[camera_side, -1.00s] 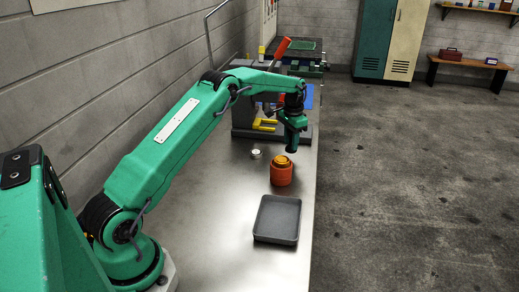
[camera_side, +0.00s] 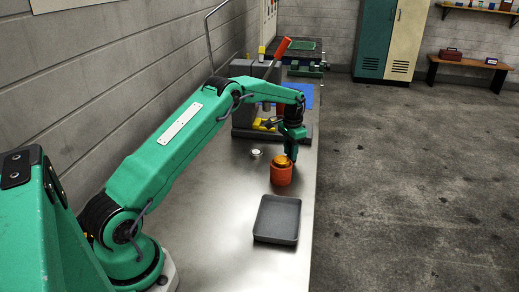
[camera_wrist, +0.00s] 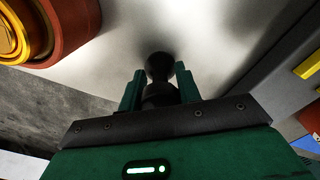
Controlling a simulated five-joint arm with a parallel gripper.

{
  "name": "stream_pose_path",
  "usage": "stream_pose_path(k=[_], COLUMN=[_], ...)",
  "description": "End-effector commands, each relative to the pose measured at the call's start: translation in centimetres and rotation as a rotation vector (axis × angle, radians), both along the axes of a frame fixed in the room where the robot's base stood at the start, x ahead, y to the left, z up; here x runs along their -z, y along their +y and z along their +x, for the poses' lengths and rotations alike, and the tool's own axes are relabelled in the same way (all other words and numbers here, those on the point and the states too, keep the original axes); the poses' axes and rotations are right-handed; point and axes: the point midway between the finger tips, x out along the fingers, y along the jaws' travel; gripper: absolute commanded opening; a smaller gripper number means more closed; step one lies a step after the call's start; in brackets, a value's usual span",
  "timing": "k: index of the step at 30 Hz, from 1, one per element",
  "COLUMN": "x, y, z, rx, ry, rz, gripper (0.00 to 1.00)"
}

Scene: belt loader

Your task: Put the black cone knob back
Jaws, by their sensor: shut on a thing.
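The black cone knob (camera_wrist: 159,66) is between the two green fingers of my gripper (camera_wrist: 159,88) in the wrist view. My gripper is shut on it. In the side view my gripper (camera_side: 292,152) points down just behind the orange round holder (camera_side: 281,176), and the knob cannot be made out there. The holder has a gold top, and it also shows at the upper left of the wrist view (camera_wrist: 60,38), apart from the fingers. Whether the knob touches the bench is unclear.
A dark grey tray (camera_side: 277,219) lies in front of the orange holder. A small silver round piece (camera_side: 256,153) lies to the left. A grey machine with a red lever (camera_side: 283,46) stands behind. The bench's right edge is close to the holder and tray.

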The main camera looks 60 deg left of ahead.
Motion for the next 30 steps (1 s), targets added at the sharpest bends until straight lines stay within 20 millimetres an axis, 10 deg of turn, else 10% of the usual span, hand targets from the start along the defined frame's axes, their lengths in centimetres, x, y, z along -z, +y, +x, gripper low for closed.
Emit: stream_pose_path(k=[4, 17, 30], x=[0.0, -0.5, -5.8], y=[0.0, 0.0, 0.0], z=[0.0, 0.0, 0.1], rx=[0.0, 0.0, 0.0], ry=[0.0, -0.002, -0.004], rz=[0.0, 0.001, 0.002], gripper=[0.55, 0.55, 0.55])
